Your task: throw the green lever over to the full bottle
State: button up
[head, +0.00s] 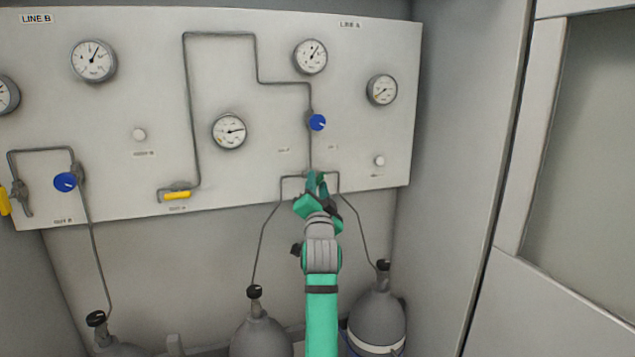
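My gripper (318,184) is raised against the panel at the pipe junction below the right blue knob. A small green part, seemingly the green lever (322,176), shows at the fingertips; my gripper and arm hide most of it. I cannot tell its angle or whether the fingers close on it. Pipes run from this junction to a middle grey bottle (262,337) at lower left and a right grey bottle (378,312) with a white band. The pictures do not plainly show which is full.
The white panel (250,90) carries several dials, including a lower middle gauge (229,131) and a right gauge (382,89). A blue knob (317,122) sits just above my gripper. A yellow lever (177,195) is to the left. A cabinet wall (460,150) bounds the right.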

jog(key=shift+x, duration=1.1)
jog(key=shift+c, duration=0.6)
grip_shut()
